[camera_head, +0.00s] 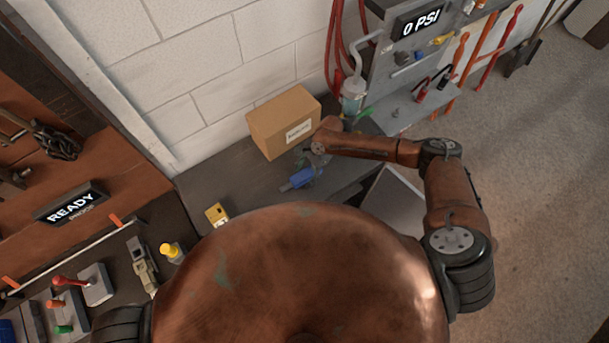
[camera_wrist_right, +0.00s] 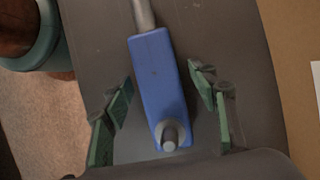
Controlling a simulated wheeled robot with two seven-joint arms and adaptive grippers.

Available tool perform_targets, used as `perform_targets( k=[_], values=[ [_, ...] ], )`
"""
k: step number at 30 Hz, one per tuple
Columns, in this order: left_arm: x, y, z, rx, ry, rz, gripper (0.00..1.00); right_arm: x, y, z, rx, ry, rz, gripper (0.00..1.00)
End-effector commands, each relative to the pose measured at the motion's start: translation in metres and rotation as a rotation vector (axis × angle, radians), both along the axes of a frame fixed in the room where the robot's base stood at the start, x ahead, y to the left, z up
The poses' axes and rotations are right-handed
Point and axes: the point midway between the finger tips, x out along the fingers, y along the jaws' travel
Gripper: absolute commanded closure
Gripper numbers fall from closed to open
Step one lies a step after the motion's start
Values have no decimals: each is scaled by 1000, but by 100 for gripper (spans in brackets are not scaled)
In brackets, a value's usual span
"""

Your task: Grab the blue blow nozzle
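The blue blow nozzle (camera_head: 302,178) lies on the dark bench top in front of the cardboard box. In the right wrist view its blue body (camera_wrist_right: 160,85) has a grey tube at the top and a round grey stub near the bottom. My right gripper (camera_head: 303,162) is over the bench just beside the nozzle. In the right wrist view the right gripper (camera_wrist_right: 164,100) is open, with green-padded fingers on either side of the nozzle and visible gaps to it. My left gripper is not in view.
The cardboard box (camera_head: 284,122) stands close behind the nozzle. A yellow item (camera_head: 216,214) lies on the bench to the left. A grey panel with a "0 PSI" display (camera_head: 417,22), red hoses (camera_head: 335,50) and fittings is at the back right.

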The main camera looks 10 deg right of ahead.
Motion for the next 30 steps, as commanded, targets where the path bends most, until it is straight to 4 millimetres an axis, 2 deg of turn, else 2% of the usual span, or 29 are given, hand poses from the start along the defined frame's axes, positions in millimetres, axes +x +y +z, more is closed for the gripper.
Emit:
perform_targets(
  k=[2, 22, 30],
  values=[
    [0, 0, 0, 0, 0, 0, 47, 0, 0, 0, 0, 0, 0, 53],
    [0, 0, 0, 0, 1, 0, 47, 0, 0, 0, 0, 0, 0, 99],
    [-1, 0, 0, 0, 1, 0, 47, 1, 0, 1, 0, -1, 1, 100]
  ],
)
